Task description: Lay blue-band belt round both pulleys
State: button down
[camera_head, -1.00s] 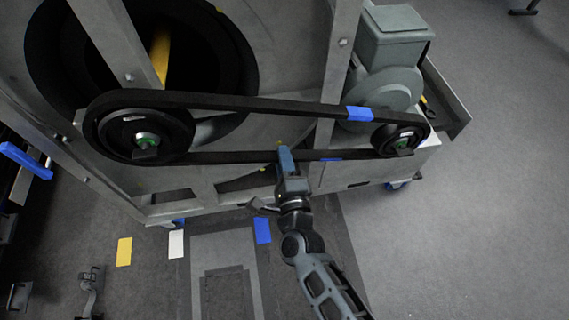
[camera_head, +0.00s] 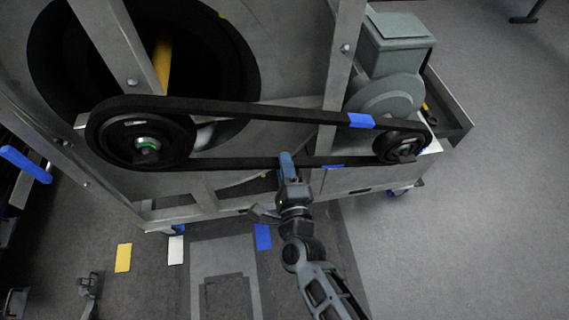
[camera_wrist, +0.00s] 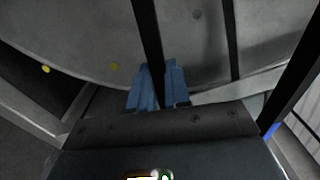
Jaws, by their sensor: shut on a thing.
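The black belt (camera_head: 250,110) with blue bands loops around the large left pulley (camera_head: 128,140) and the small right pulley (camera_head: 398,146) in the head view. One blue band (camera_head: 361,121) is on the upper run near the right pulley; another blue patch shows on the lower run. I cannot tell whether the belt sits fully in both grooves. My gripper (camera_head: 286,158) is at the lower run, between the pulleys. In the wrist view its blue fingers (camera_wrist: 158,84) are shut on the belt (camera_wrist: 148,35), which runs between them.
A grey metal frame (camera_head: 335,80) and large drum (camera_head: 45,70) stand behind the belt. A grey motor (camera_head: 388,90) is at the right, above a tray (camera_head: 455,115). Yellow, white and blue markers lie on the floor at lower left.

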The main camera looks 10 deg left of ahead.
jog(key=c, duration=0.6)
grip_release()
dwell(0.3)
jog(key=shift+s, duration=0.1)
jog(key=p+v, duration=0.2)
jog(key=v, duration=0.8)
dwell(1.4)
dwell(0.4)
